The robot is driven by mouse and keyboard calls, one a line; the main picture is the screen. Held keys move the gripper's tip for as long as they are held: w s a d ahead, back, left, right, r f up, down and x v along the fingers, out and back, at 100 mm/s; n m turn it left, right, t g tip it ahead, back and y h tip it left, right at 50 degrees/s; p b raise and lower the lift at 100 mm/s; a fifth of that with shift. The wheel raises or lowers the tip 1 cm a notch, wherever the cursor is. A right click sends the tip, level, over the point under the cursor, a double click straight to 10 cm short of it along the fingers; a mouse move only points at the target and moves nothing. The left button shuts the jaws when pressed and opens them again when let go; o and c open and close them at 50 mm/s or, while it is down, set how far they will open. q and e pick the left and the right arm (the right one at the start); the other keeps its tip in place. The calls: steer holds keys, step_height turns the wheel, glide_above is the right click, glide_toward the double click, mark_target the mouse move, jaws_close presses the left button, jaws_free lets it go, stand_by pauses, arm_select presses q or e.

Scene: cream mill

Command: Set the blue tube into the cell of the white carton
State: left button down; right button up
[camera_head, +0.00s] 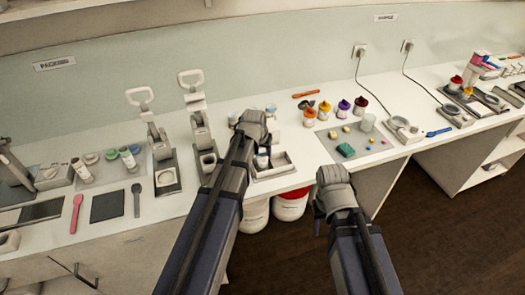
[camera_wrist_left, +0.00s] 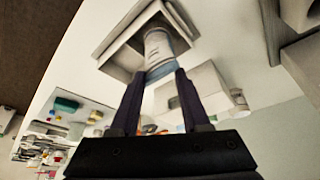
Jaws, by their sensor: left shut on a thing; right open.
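In the left wrist view the blue tube (camera_wrist_left: 160,48), with a pale labelled body and a blue end, sits between the fingertips of my left gripper (camera_wrist_left: 160,73). That gripper is shut on it at the blue end. The tube's other end reaches into the open cell of the white carton (camera_wrist_left: 113,62); how deep it sits is hidden. In the head view the white carton (camera_head: 287,171) lies near the table's front edge, partly covered by my left arm. My right gripper (camera_head: 319,211) is open and empty, in front of the table edge.
A grey mat (camera_head: 366,152) with a green sponge (camera_head: 346,150) lies right of the carton. Several coloured jars stand behind it, including a yellow one (camera_head: 325,110). White buckets (camera_head: 290,207) stand below the table.

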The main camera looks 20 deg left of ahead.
arm_select(q)
steer(key=shift+c, duration=1.5)
jaws_free()
steer(key=shift+r, duration=0.1)
step_height(320, 180, up, 6)
steer(key=p, duration=0.6)
steer(key=s+d+f+m+g+b, duration=0.1)
steer(key=s+d, duration=0.3)
steer(key=s, duration=0.4)
steer(key=s+d+f+m+g+y+b, duration=0.1)
steer(key=s+d+f, duration=0.3)
steer(key=s, duration=0.4)
steer(key=s+d+f+m+g+b, duration=0.1)
steer(key=s+d+f+g+b, duration=0.1)
steer(key=s+d, duration=0.3)
steer(key=s+b, duration=0.1)
steer(key=s, duration=0.2)
steer(key=shift+d+f+g+y+b, duration=0.15)
steer(key=shift+g+y+b, duration=0.15)
steer(key=shift+g, duration=0.1)
